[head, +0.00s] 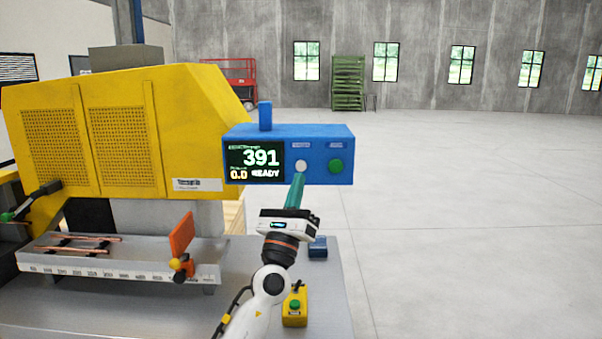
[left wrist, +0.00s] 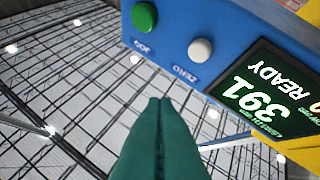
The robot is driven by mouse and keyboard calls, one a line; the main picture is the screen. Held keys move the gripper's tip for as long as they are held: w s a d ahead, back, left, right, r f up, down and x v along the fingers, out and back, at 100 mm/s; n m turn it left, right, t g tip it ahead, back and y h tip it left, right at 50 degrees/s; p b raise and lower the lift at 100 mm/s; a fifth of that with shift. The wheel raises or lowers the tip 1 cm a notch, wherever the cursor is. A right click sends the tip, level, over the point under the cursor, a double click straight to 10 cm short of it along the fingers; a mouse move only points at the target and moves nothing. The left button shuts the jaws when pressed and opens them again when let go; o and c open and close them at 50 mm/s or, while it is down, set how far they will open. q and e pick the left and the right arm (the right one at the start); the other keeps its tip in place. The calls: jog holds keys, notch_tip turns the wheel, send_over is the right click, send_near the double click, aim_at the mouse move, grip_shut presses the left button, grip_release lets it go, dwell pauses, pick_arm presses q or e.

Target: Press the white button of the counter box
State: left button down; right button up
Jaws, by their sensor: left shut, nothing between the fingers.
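The blue counter box (head: 318,170) stands above the grey bench, its screen (head: 255,161) showing 391, 0.0 and READY. Its white button (head: 302,165) is right of the screen, with a green button (head: 336,166) further right. My left gripper (head: 299,176) is shut and empty, its green fingertips just below the white button. In the left wrist view the white button (left wrist: 200,50), labelled ZERO, is above and right of the shut fingertips (left wrist: 160,100), with a visible gap in the picture. The green button (left wrist: 144,16) is at upper left. My right gripper is not in view.
A yellow machine (head: 120,130) fills the left. A metal tray (head: 120,262) with copper tubes and an orange flag-like stop (head: 181,240) is in front of it. A small yellow control box (head: 295,306) sits on the bench (head: 225,310). Open floor lies to the right.

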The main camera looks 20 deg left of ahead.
aim_at(301, 166)
pick_arm(q)
jog(key=w+b, duration=0.1)
jog(key=w, duration=0.1)
jog(key=w+a+b, duration=0.1)
jog(key=b, duration=0.1)
jog(key=w+b, duration=0.1)
jog(key=w, duration=0.1)
jog(key=shift+w+a+b, duration=0.3)
jog(key=shift+a, duration=0.05)
dwell(1.1)
jog(key=shift+f, duration=0.1)
dwell(0.5)
jog(key=shift+w+a+b, duration=0.1)
jog(key=shift+w+b, duration=0.3)
jog(key=shift+b, duration=0.25)
